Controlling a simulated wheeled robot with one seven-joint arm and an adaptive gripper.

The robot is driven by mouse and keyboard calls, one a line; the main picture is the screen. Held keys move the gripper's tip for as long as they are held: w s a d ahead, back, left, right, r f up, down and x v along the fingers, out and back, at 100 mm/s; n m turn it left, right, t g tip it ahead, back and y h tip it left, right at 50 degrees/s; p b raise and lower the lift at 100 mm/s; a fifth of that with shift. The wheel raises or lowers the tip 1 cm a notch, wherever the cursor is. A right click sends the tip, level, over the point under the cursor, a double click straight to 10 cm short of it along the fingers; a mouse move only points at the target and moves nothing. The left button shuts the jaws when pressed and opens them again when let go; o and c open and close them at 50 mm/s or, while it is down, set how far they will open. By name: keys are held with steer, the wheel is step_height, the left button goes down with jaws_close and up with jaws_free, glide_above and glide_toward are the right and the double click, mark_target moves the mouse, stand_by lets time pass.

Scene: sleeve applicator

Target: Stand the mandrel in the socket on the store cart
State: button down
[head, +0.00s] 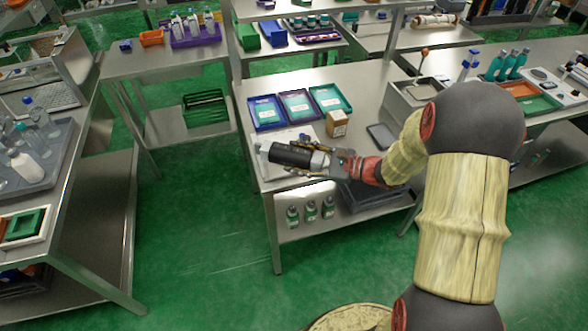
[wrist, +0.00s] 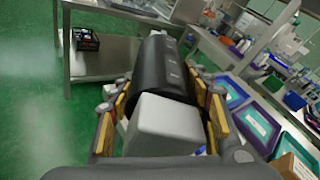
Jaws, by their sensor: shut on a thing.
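The mandrel (head: 288,154) looks like a black cylinder with a pale grey block at its near end. In the head view it lies about level above the front left part of the middle steel table (head: 372,100). My gripper (head: 316,158) is shut on its grey end, coming from the right. In the wrist view the mandrel (wrist: 160,68) points away from me, its grey block (wrist: 162,126) between the fingers of my gripper (wrist: 165,108). A pale, partly clear thing shows at its far end. I cannot make out a socket or tell which stand is the store cart.
Blue, purple and teal trays (head: 298,105) and a brown box (head: 337,123) stand behind the mandrel. A dark flat tray (head: 382,136) lies to the right. Bottles (head: 311,211) stand on the shelf below. Green floor is free between this table and the left bench (head: 75,215).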

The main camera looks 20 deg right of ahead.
steer(key=shift+w+a+f+b, duration=0.1)
steer(key=shift+w+f+b, duration=0.2)
steer(key=shift+w+f, duration=0.6)
steer(key=shift+w+f+b, duration=0.2)
steer(key=shift+f+b, duration=0.75)
steer(key=shift+f, duration=0.85)
steer(key=shift+f, duration=0.25)
steer(key=c, duration=0.9)
jaws_free()
steer(key=shift+r, duration=0.1)
